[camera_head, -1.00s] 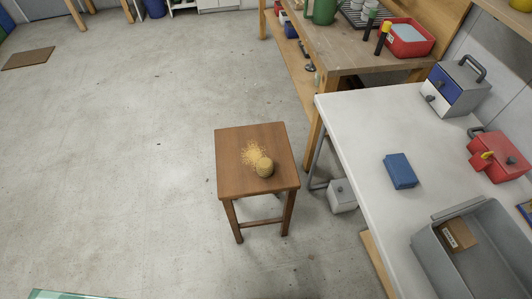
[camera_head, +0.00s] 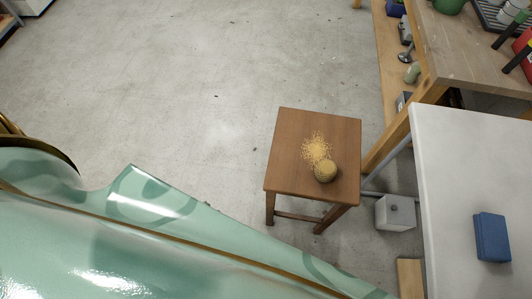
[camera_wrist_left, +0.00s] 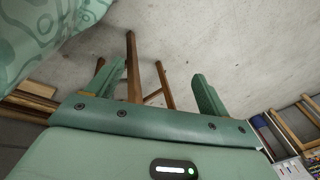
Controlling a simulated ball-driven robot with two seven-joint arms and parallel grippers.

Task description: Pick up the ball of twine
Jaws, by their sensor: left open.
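The ball of twine (camera_head: 326,171) is a small tan ball. It sits on the wooden stool (camera_head: 285,180), near the front right of the seat, beside a patch of yellowish crumbs or grains (camera_head: 316,147). My left gripper (camera_wrist_left: 157,72) shows in the left wrist view with its two green fingers wide apart and nothing between them at the tips. Wooden legs (camera_wrist_left: 132,60) show beyond the fingers; I cannot tell which furniture they belong to. The ball is not visible in that view. My right gripper is in neither view.
A white table (camera_head: 460,180) with a blue box (camera_head: 491,237) stands right of the stool. A wooden workbench (camera_head: 470,50) is behind it. A grey box (camera_head: 395,212) is on the floor beside the stool. Bare floor (camera_head: 180,90) lies left and behind.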

